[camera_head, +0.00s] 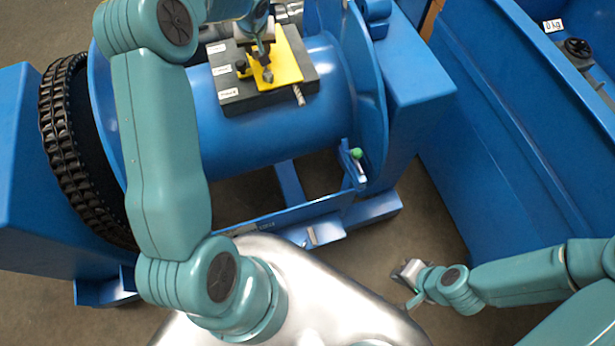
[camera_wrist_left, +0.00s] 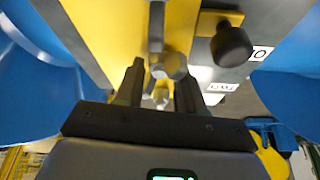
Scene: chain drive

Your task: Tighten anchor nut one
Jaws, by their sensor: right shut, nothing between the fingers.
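A yellow bracket plate (camera_head: 287,62) lies on a dark block on top of the blue drum (camera_head: 250,130). Metal hex fasteners (camera_wrist_left: 170,65) show close to the yellow plate in the left wrist view; I cannot tell which is anchor nut one. My left gripper (camera_head: 265,55) is over the plate, pointing at these fasteners. In the left wrist view its fingers (camera_wrist_left: 160,88) are apart, with a metal hex piece showing in the gap; contact is not clear. My right gripper (camera_head: 408,272) is shut and empty, low at the right over the floor.
The dark block (camera_head: 240,103) carries small white labels and a black knob (camera_wrist_left: 231,45). A black chain (camera_head: 65,150) wraps the left end of the drum. A blue bin wall (camera_head: 500,110) stands at the right. Floor between drum and bin is free.

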